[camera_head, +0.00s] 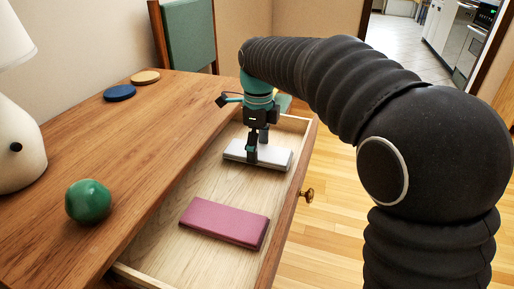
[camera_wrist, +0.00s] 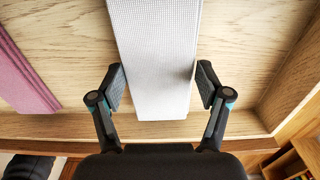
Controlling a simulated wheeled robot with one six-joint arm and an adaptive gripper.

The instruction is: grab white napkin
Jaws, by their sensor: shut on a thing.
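The white napkin (camera_head: 277,158) is a folded flat block lying in the open drawer (camera_head: 222,178), toward its far end. My gripper (camera_head: 258,152) points down over it, with its fingers at the napkin. In the wrist view the napkin (camera_wrist: 157,55) runs between the two fingers of my gripper (camera_wrist: 160,86), one pad along each long side. My gripper is shut on the napkin. The napkin looks level, low in the drawer; whether it touches the drawer floor is hard to tell.
A pink folded napkin (camera_head: 225,222) lies nearer in the drawer. The drawer front has a brass knob (camera_head: 307,195). On the wooden table (camera_head: 130,150) are a green ball (camera_head: 88,202), a blue disc (camera_head: 119,93), a tan disc (camera_head: 145,77) and a white lamp (camera_head: 15,140). A green chair (camera_head: 190,35) stands behind.

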